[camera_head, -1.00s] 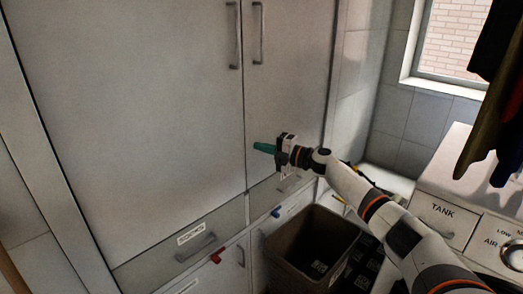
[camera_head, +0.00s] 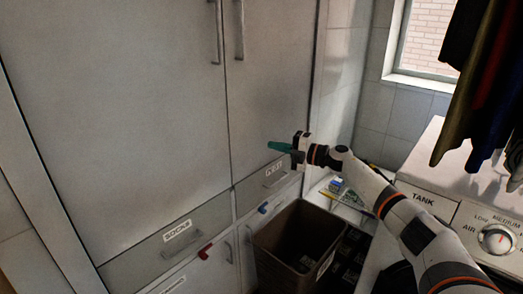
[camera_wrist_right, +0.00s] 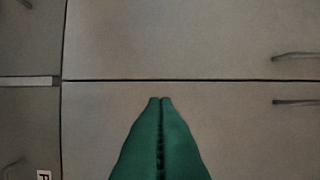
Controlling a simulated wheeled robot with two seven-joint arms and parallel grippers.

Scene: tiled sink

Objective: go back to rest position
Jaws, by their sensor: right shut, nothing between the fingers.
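My right gripper (camera_head: 281,147) has green fingers and reaches in from the right on a white and grey arm. It is shut with nothing between the fingers. It hangs in front of the tall grey cabinet (camera_head: 120,120), above the drawer row. In the right wrist view the green fingertips (camera_wrist_right: 161,101) meet and point at the cabinet doors, with the seam between two doors beyond them. I cannot tell how far the tips are from the doors. My left gripper is not in view.
A brown bin (camera_head: 268,240) stands on the floor below the right arm. A drawer labelled SOCKS (camera_head: 160,245) is at lower left. A white appliance marked TANK (camera_head: 425,200) stands at right, with dark clothes (camera_head: 480,90) hanging above it.

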